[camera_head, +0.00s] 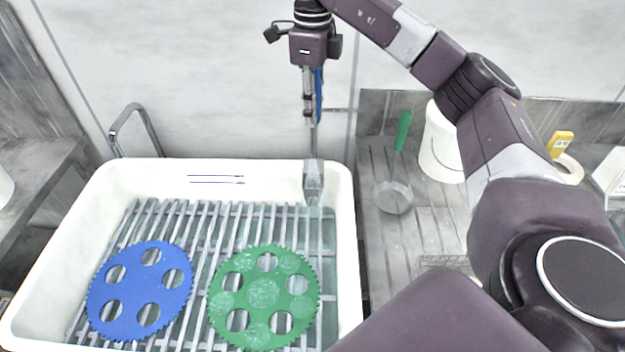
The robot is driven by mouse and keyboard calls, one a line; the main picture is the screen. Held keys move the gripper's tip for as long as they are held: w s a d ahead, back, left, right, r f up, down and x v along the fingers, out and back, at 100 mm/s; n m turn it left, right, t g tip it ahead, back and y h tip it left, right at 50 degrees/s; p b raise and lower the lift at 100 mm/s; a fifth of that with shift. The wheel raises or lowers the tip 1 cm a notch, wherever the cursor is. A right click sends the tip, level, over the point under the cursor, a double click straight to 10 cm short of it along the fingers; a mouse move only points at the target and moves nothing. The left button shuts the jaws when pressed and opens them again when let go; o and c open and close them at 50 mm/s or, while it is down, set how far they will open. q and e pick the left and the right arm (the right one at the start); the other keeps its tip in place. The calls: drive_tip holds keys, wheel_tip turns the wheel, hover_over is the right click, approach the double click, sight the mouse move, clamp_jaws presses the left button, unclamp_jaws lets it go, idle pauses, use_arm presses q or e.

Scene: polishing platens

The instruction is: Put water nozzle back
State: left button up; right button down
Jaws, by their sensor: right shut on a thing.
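My right gripper (312,78) hangs at the top centre, pointing down, on the arm that comes in from the right. It is shut on the water nozzle (308,108), a thin metal tube with a blue part along its right side. The nozzle hangs upright above the back right of the white basin. Below the tube is a grey, partly see-through wedge over the basin's back wall; I cannot tell whether it is the nozzle's tip or water. The grip itself is too small to see in detail. My left gripper is out of view.
The white basin (95,205) holds a metal rack with a blue toothed disc (140,290) and a green toothed disc (264,297) on it. A metal bracket (130,112) stands behind the basin. To the right are a green-handled tool (403,130) and a white bucket (438,145).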

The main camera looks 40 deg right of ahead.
sight(313, 153)
wheel_tip(313, 153, down, 12)
drive_tip(key=shift+f, duration=0.1)
wheel_tip(313, 153, down, 5)
drive_tip(key=shift+r, duration=0.1)
idle(0.4)
drive_tip(key=shift+f, duration=0.25)
drive_tip(key=c, duration=1.7)
unclamp_jaws()
drive_tip(key=shift+r, duration=0.1)
